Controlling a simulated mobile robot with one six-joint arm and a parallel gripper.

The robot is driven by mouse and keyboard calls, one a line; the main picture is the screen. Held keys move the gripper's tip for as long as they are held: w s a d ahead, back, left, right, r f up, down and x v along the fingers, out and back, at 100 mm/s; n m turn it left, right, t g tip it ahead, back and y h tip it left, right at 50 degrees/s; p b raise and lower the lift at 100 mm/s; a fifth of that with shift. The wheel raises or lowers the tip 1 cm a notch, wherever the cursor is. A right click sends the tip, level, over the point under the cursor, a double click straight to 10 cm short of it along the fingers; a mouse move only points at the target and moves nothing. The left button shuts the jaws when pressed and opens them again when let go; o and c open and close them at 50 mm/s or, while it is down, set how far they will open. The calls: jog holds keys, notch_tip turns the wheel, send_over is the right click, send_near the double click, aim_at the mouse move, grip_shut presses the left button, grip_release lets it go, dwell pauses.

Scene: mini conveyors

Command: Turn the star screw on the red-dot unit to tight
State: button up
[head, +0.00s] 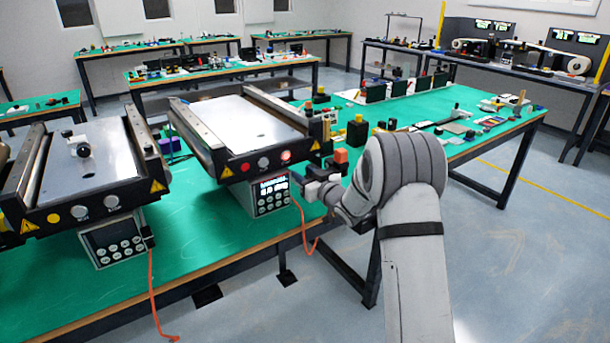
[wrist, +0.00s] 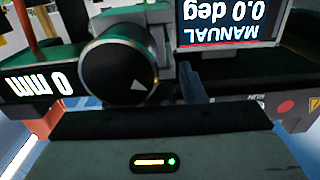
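The red-dot unit is the right conveyor (head: 245,120), with a red dot (head: 227,172) on its front panel. My gripper (head: 312,184) is at this unit's front right corner, beside its control box (head: 270,193). In the wrist view a dark round knob (wrist: 122,72) with a pale pointer mark is close ahead of my gripper's body (wrist: 160,125). I cannot tell whether this knob is the star screw. The fingertips are not clear, so I cannot tell whether they touch the knob or how far they are open. No star screw shows clearly in the head view.
A display reading MANUAL 0.0 deg (wrist: 228,22) and one reading 0 mm (wrist: 38,85) flank the knob, upside down. The left conveyor (head: 85,165) has a yellow dot. Small blocks (head: 357,130) stand on the green table beyond my gripper. An orange cable (head: 303,222) hangs nearby.

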jog(key=c, duration=0.7)
jog(key=shift+c, duration=0.2)
jog(key=shift+f+b, duration=0.1)
jog(key=shift+b, duration=0.3)
